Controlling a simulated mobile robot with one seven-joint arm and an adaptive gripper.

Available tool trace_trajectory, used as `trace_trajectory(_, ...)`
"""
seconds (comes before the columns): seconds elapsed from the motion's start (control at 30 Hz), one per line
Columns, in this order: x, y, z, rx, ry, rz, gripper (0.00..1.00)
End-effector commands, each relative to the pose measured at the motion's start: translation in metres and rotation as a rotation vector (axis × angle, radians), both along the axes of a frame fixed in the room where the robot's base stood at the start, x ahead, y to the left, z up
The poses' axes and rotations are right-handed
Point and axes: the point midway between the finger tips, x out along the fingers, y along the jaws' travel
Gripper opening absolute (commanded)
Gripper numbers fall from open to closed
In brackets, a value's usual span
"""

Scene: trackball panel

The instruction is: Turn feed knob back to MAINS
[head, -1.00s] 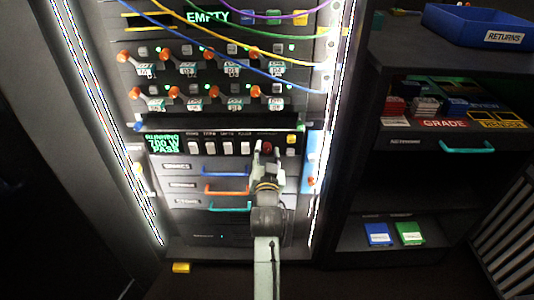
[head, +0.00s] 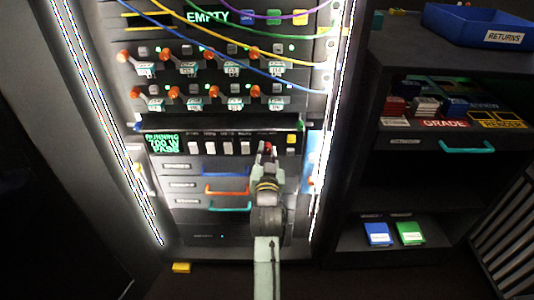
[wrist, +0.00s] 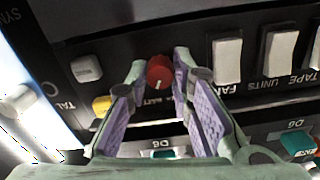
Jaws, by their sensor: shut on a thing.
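The feed knob is a small round red knob (wrist: 160,70) with a pale pointer line, on the dark panel strip. The line points towards the bottom of the wrist view. My gripper (wrist: 160,66) is shut on the knob, one fingertip on each side. In the head view my gripper (head: 267,149) reaches up to the right end of the switch row, and the knob (head: 268,146) shows between the fingertips. The lettering beside the knob is partly hidden and too unclear to read fully.
White rocker switches (wrist: 227,60) stand beside the knob, and a yellow button (wrist: 101,106) and a pale button (wrist: 86,68) lie on its other side. Coloured drawer handles (head: 227,189) sit below. Cables (head: 255,62) hang across the upper rack.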

Motion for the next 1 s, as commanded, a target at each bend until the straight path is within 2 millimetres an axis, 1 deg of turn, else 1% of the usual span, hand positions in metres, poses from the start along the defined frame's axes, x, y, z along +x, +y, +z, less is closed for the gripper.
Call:
trace_trajectory(0.27,0.0,-0.0005,-0.0001,-0.204,0.0,0.0,0.0)
trace_trajectory(0.8,0.0001,-0.0008,0.0,-0.701,0.0,0.001,0.0)
trace_trajectory(1.0,0.0001,-0.0012,0.0002,-0.84,0.0,0.0,0.0)
